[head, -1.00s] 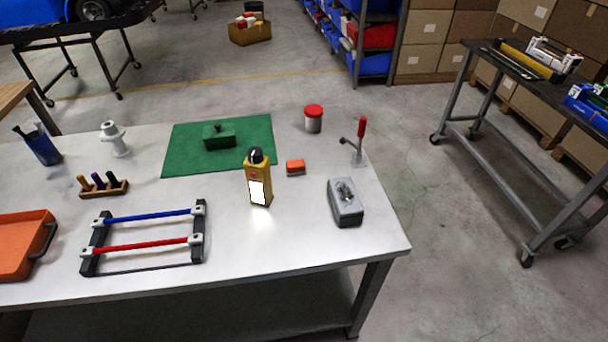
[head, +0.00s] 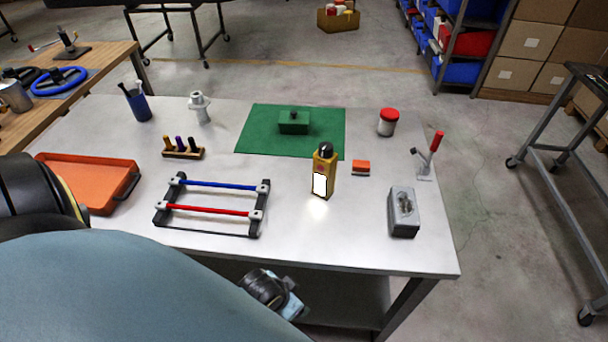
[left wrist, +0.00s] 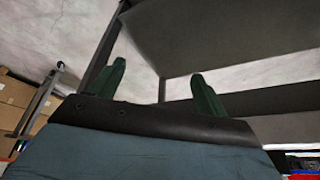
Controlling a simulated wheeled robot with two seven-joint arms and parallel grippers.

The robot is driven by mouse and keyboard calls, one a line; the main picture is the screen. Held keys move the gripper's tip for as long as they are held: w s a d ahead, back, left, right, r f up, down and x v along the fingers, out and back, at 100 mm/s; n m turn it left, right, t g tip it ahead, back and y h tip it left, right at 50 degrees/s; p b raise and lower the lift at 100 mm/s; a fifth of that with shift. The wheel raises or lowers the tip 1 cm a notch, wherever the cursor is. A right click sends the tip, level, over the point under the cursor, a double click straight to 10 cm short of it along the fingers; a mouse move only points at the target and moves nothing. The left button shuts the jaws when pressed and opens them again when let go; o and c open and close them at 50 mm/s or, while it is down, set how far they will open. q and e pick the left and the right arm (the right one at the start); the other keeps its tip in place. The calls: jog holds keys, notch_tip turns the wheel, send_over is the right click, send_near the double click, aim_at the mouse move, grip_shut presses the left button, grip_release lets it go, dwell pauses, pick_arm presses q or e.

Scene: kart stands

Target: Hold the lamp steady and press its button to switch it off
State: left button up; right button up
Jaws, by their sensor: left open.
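The lamp (head: 328,163) stands upright on the light grey table. It has a yellow body, a dark rounded top, a small red mark on its front and a bright white panel that glows onto the tabletop. My left arm crosses the lower left of the head view, in front of the table's near edge. My left gripper shows in the left wrist view (left wrist: 160,82), its two green fingers apart with nothing between them. It is away from the lamp, which is not in that view. My right gripper is not in view.
A small orange-red block (head: 361,167) lies just right of the lamp, with a grey box (head: 403,212) and a red-handled lever (head: 430,155) further right. A rack with blue and red bars (head: 212,209) is left. A green mat (head: 256,128) lies behind. Bare tabletop fronts the lamp.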

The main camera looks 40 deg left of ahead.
aim_at(328, 158)
pick_arm(q)
jog(key=w+a+r+t, duration=0.1)
jog(key=w+r, duration=0.2)
jog(key=r, duration=0.2)
jog(key=w+a+r+t, duration=0.2)
jog(key=w+r, duration=0.2)
jog(key=w+a+r+n+t+p, duration=0.1)
jog(key=w+r, duration=0.3)
jog(key=r, duration=0.1)
jog(key=shift+w+a+r+t, duration=0.1)
jog(key=shift+a+r+t, duration=0.05)
jog(key=shift+r+t, duration=0.15)
jog(key=w+a+r+n+t+y, duration=0.1)
jog(key=w+a+r+t, duration=0.15)
jog(key=w+r, duration=0.2)
jog(key=w+a+r+n+t+y, duration=0.1)
jog(key=w+a+r+t, duration=0.15)
jog(key=r, duration=0.25)
jog(key=shift+g, duration=0.4)
jog(key=x, duration=1.3)
jog(key=shift+a+b, duration=0.1)
jog(key=shift+b, duration=0.2)
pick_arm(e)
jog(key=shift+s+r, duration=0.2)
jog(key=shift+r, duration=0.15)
pick_arm(q)
jog(key=c, duration=1.3)
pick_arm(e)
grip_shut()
